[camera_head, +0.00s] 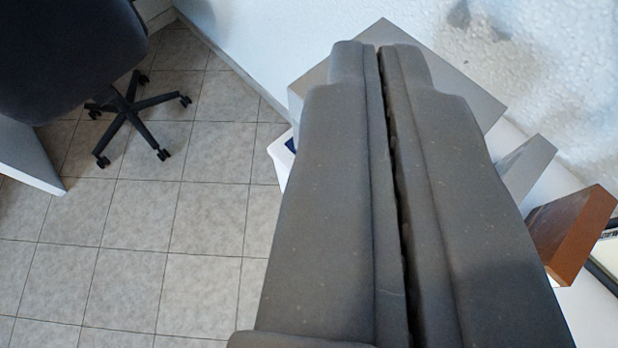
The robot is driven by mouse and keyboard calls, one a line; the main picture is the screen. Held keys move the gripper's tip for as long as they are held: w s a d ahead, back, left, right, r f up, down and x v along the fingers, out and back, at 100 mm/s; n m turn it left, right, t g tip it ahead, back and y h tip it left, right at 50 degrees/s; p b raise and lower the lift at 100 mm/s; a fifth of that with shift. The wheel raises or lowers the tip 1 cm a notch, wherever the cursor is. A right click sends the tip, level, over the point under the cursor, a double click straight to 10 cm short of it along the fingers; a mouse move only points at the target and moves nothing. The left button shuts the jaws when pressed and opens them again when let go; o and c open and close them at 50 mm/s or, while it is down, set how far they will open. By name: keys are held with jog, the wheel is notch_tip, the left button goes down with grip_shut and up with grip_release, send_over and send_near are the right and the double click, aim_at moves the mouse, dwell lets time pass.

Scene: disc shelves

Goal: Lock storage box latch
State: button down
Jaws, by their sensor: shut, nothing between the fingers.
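My gripper (379,50) fills the middle of the view, its two dark grey fingers pointing away toward the top. The fingers are shut with only a thin dark seam between them, and nothing is held. A grey box-like object (452,74) lies behind the fingertips, and the fingers hide much of it. I cannot tell whether it is the storage box or whether the fingers touch it. No latch can be made out; one may be hidden behind my gripper.
A brown block (572,235) and a smaller grey block (526,166) stand to the right. A white object with a blue patch (282,160) shows left of the fingers. A black wheeled chair (70,50) stands upper left. The tiled floor (140,220) is otherwise clear.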

jog(key=w+a+f+m+g+h+p, duration=0.2)
jog(key=w+a+f+g+h+p, duration=0.25)
jog(key=w+f+p, duration=0.2)
jog(key=w+a+f+m+g+h+p, duration=0.1)
jog(key=w+a+f+g+h+p, duration=0.3)
jog(key=w+f, duration=0.35)
jog(key=s+a+f+m+g+h+p, duration=0.1)
jog(key=s+a+f+g+h+p, duration=0.1)
jog(key=a+f+p, duration=0.3)
jog(key=shift+s+a+f+m+g+p, duration=0.2)
jog(key=shift+a+f+m+g+p, duration=0.1)
jog(key=shift+a+f+g+p, duration=0.25)
jog(key=shift+d, duration=0.2)
jog(key=s+f+b+x, duration=0.1)
jog(key=b+x, duration=0.1)
jog(key=x, duration=1.1)
jog(key=shift+s+a+b, duration=0.3)
jog(key=shift+s, duration=0.25)
jog(key=shift+f, duration=0.1)
